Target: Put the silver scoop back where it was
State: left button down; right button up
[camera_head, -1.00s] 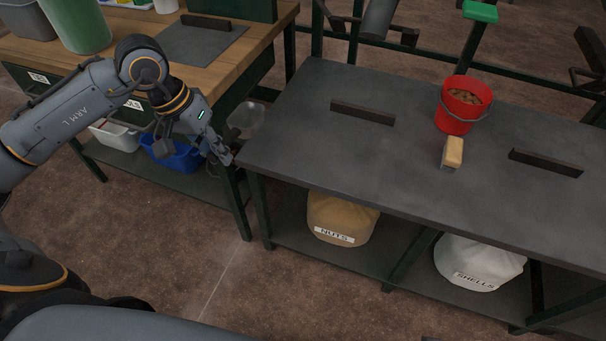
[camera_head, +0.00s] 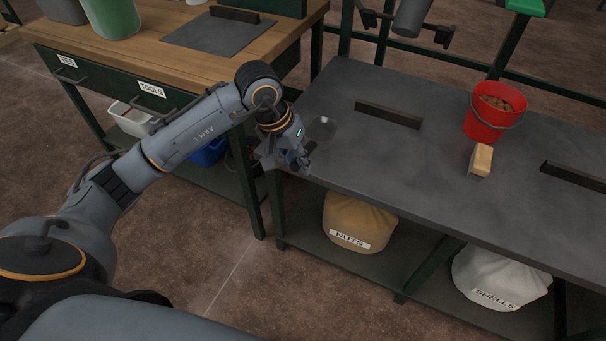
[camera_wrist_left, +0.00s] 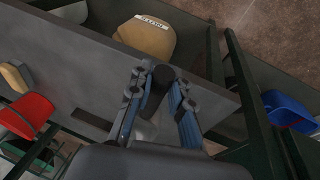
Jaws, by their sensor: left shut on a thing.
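My left gripper (camera_head: 301,160) is at the left end of the grey bench, by its near left corner. It is shut on the silver scoop (camera_head: 322,128), whose pale, shiny bowl shows just beyond the fingers, over the bench top. In the left wrist view, the scoop's dark handle (camera_wrist_left: 163,78) is between the two blue-padded fingers, and part of the bowl shows behind them. I cannot tell whether the scoop touches the bench. My right gripper is not in view.
On the grey bench (camera_head: 400,165) are a dark bar (camera_head: 389,115), a red bucket (camera_head: 487,125) with brown contents, a wood-backed brush (camera_head: 480,160) and another dark bar (camera_head: 575,177). Sacks labelled NUTS (camera_head: 350,222) and SHELLS (camera_head: 500,277) sit below. A wooden workbench (camera_head: 165,62) stands left.

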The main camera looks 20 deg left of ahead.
pick_arm(q)
jog(key=x, duration=0.4)
jog(key=shift+d+f, duration=0.1)
jog(key=shift+f, duration=0.25)
jog(key=c, duration=1.3)
grip_release()
jog(key=shift+o, duration=0.2)
jog(key=shift+s, duration=0.1)
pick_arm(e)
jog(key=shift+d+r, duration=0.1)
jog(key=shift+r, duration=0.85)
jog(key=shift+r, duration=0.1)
pick_arm(q)
jog(key=v, duration=1.2)
jog(key=shift+p, duration=0.45)
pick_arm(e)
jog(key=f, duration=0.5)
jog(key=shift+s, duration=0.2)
